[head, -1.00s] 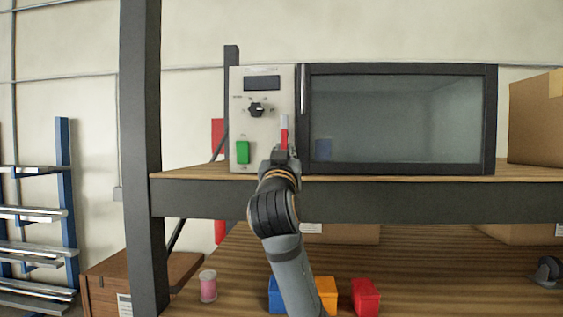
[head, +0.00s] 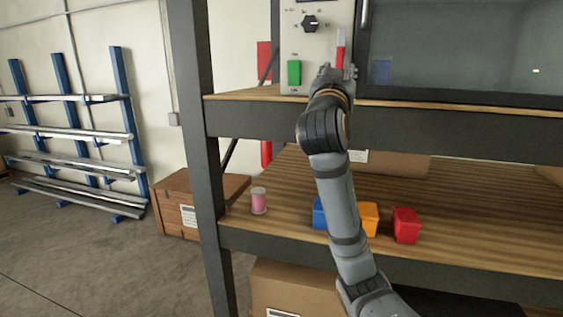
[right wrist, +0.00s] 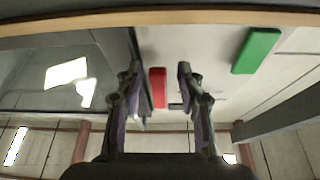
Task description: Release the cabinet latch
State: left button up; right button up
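The cabinet (head: 455,50) stands on the upper shelf, with a dark glass door and a pale control panel (head: 320,62). A red latch (head: 340,54), with a pale upper part, sits on the panel beside the door edge. My right gripper (head: 337,73) is just below and in front of the latch, hiding its lower end. In the right wrist view, which looks upside down, my right gripper (right wrist: 158,78) is open, and the red latch (right wrist: 157,88) shows between its fingers, nearer the door-side finger. I cannot tell whether they touch. My left gripper is not in view.
The panel also has a green button (head: 294,73) and a black knob (head: 310,23). The upper shelf edge (head: 420,125) runs below my right gripper. On the lower shelf are a pink spool (head: 259,201) and blue, orange and red (head: 406,226) bins. A dark post (head: 198,140) stands left.

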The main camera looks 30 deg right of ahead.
jog(key=shift+w+a+r+m+g+p, duration=0.25)
jog(key=shift+r+m+p, duration=0.2)
jog(key=shift+m+p, duration=0.35)
jog(key=w+f+b+v, duration=0.1)
jog(key=f+b+v, duration=0.1)
jog(key=b+v, duration=0.7)
pick_arm(q)
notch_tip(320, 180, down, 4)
jog(key=shift+p, duration=1.2)
pick_arm(e)
jog(key=w+a+f+n+y, duration=0.1)
jog(key=w+f, duration=0.3)
jog(key=f, duration=0.4)
jog(key=w+a+f+n+t+y, duration=0.1)
jog(key=w+f+n+y, duration=0.3)
jog(key=f, duration=0.4)
jog(key=w+a+f+n+y, duration=0.2)
jog(key=w+f, duration=0.3)
jog(key=f, duration=0.3)
jog(key=shift+w+a+f+n+y, duration=0.2)
jog(key=shift+w+a+n+y, duration=0.15)
jog(key=shift+a+n, duration=0.2)
jog(key=shift+t, duration=0.25)
